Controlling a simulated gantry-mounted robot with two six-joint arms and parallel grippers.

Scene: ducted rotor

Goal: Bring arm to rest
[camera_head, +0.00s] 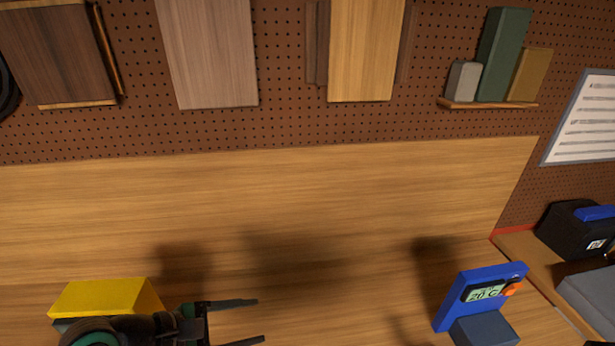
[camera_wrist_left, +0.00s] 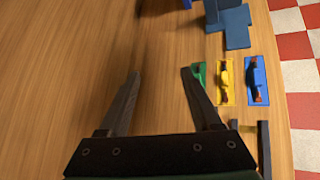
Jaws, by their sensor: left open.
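My left gripper (camera_head: 250,322) comes in at the bottom left of the head view, with its two dark fingers spread and nothing between them. In the left wrist view the same gripper (camera_wrist_left: 160,74) is open and empty above bare wooden surface.
A blue device (camera_head: 481,291) with a "20 °C" display stands right on the wooden table (camera_head: 330,310). The left wrist view shows a green piece (camera_wrist_left: 199,72), yellow piece (camera_wrist_left: 226,82) and blue piece (camera_wrist_left: 257,80) beside the right finger. Mid-table is clear.

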